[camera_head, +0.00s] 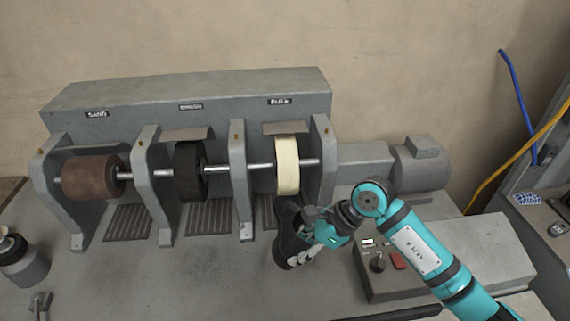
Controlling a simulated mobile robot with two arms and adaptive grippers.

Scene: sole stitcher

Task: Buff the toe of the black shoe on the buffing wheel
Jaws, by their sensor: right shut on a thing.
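The buffing wheel (287,166), cream coloured, sits on the shaft under the label "BUFF" at the right end of the grey machine. The black shoe (287,232) is just below and in front of this wheel, its upper end close to the wheel's lower edge; I cannot tell whether they touch. My right gripper (310,238) comes in from the right and is shut on the shoe. Part of the shoe is hidden behind the gripper. My left gripper is not in view.
A black brush wheel (189,172) and a brown sanding drum (92,177) share the shaft, with grey upright brackets between them. A control box (440,262) with a knob and red switch lies under my right arm. A motor (420,165) stands behind it. A jar (22,262) is front left.

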